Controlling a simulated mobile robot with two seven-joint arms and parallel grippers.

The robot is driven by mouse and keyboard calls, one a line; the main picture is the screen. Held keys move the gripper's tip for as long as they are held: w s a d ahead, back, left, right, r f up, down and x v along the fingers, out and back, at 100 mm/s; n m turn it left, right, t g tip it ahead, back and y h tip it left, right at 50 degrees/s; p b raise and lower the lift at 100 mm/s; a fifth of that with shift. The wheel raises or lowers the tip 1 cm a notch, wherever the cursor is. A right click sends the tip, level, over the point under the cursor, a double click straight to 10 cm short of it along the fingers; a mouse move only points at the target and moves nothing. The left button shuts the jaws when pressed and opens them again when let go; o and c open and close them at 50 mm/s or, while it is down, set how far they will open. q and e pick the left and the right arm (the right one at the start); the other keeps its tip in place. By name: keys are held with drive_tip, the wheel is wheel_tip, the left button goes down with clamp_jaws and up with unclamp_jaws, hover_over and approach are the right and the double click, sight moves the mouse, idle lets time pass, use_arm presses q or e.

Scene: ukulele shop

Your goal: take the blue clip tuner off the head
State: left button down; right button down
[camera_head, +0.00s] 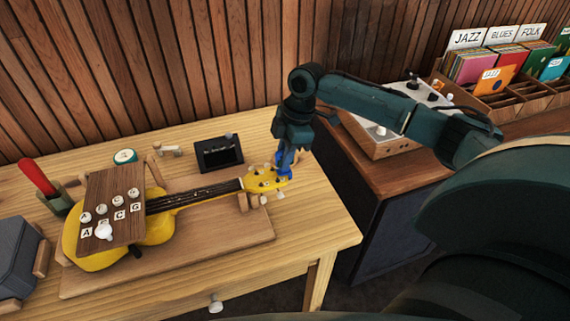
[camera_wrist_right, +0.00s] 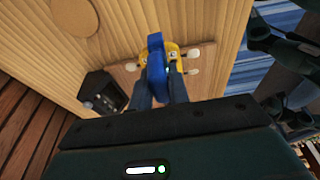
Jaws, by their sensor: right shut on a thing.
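The yellow ukulele (camera_head: 187,192) lies on a wooden board on the workbench, its head (camera_head: 263,180) pointing right. The blue clip tuner (camera_head: 285,163) is at the end of the head. My right gripper (camera_head: 287,152) reaches down from above and is shut on the tuner. In the right wrist view the blue clip tuner (camera_wrist_right: 156,62) sits between the fingers (camera_wrist_right: 158,92), with the yellow head (camera_wrist_right: 174,54) and its pale pegs just beyond. I cannot tell whether the tuner still touches the head. My left gripper is not in view.
A wooden plate with lettered knobs (camera_head: 113,197) covers part of the ukulele body. A small black box (camera_head: 218,154) stands behind the neck. A red-handled tool (camera_head: 38,177) stands at left. A record crate (camera_head: 519,97) and a turntable-like box (camera_head: 380,141) are at right.

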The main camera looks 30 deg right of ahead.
drive_tip(key=shift+s+d, duration=0.1)
drive_tip(key=shift+d, duration=0.3)
drive_tip(key=shift+s+d+p, duration=0.1)
drive_tip(key=shift+d+p, duration=0.35)
drive_tip(key=shift+d, duration=0.15)
drive_tip(key=shift+s+d, duration=0.1)
drive_tip(key=shift+d, duration=0.15)
drive_tip(key=shift+s+d+p, duration=0.2)
drive_tip(key=shift+d+p, duration=0.15)
drive_tip(key=shift+d, duration=0.4)
drive_tip(key=shift+d, duration=0.2)
drive_tip(key=shift+r, duration=0.15)
wheel_tip(320, 180, up, 7)
drive_tip(key=p, duration=0.1)
drive_tip(key=shift+p, duration=0.3)
idle(1.8)
